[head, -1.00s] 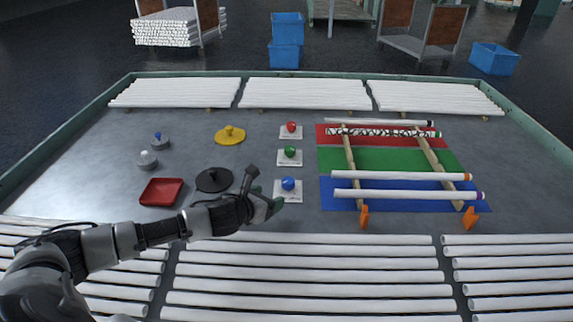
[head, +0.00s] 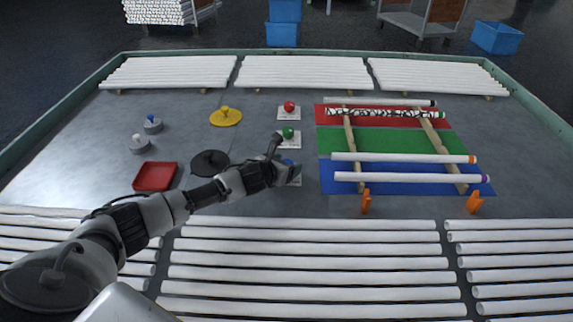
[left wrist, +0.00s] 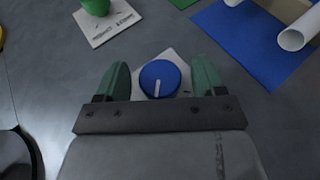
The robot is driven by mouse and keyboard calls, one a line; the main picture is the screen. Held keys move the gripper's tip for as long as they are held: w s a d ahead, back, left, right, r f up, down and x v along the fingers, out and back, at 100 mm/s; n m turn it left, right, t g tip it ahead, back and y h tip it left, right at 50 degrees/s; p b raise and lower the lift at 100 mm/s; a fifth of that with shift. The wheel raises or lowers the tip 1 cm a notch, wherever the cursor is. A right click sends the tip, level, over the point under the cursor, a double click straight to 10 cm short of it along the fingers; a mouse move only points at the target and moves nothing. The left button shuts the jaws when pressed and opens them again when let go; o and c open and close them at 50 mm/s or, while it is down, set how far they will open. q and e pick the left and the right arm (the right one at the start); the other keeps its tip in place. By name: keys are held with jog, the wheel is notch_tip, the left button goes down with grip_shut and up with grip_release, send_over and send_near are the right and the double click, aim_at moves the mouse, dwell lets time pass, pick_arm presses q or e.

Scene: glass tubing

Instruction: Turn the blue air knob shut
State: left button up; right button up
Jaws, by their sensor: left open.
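A round blue knob (left wrist: 160,78) with a white pointer line sits on a white plate (left wrist: 178,56). The line runs up and down the picture in the left wrist view, its lower end a little left. My left gripper (left wrist: 161,80) is open, its green fingers on either side of the knob, with gaps showing. How far above the plate the fingertips are, I cannot tell. In the head view my left gripper (head: 289,174) hides most of the knob and plate; only a little blue shows. My right gripper is not in view.
A green knob (head: 288,133) and a red knob (head: 289,106) stand on white plates behind. A black disc (head: 210,163) and a red tray (head: 155,177) lie to the left. Glass tubes rest on wooden rails over coloured mats to the right, near orange stops (head: 366,201).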

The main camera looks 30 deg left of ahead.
pick_arm(q)
jog(key=shift+w, duration=0.25)
jog(key=shift+f, duration=0.1)
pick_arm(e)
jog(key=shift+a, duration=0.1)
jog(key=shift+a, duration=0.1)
pick_arm(q)
jog(key=shift+c, duration=0.7)
jog(key=c, duration=0.8)
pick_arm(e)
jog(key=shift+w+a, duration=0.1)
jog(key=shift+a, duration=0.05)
